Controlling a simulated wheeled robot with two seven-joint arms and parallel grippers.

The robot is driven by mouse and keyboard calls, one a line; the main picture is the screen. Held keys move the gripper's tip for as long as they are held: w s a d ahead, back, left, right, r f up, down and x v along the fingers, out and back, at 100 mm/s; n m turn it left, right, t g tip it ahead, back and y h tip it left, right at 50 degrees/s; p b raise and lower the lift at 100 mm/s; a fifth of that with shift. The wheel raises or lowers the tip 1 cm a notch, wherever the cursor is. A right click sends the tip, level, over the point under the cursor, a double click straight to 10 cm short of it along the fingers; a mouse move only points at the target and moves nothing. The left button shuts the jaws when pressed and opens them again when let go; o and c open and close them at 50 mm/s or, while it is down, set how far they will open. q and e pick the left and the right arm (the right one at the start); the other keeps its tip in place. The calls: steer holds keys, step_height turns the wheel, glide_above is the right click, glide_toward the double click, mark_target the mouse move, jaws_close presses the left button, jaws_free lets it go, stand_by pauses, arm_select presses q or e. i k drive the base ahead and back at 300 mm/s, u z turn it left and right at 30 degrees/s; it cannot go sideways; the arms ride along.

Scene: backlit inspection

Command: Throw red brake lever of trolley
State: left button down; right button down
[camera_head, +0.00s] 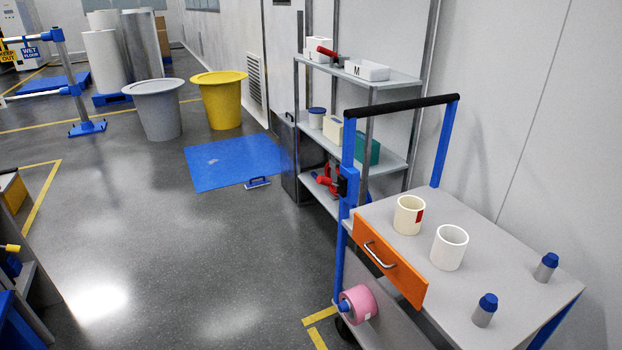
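The trolley (520,272) stands at the right, with a grey top, blue posts and a black push handle (400,105). A red piece (327,183) shows just left of that block. I cannot tell whether it is the brake lever on the trolley or an item on the shelf behind. One trolley wheel is partly visible low down; the others are hidden. Neither of my grippers is in view.
Two cups (409,215) and two blue-capped bottles (545,267) stand on the trolley top. Its orange drawer (388,262) sticks out, above a pink roll (358,305). A shelf rack (395,80) stands behind. Floor left of the trolley is clear, up to a blue mat (232,162).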

mark_target(320, 180)
steer(key=u, duration=0.25)
steer(key=i, duration=1.05)
steer(key=z, duration=0.75)
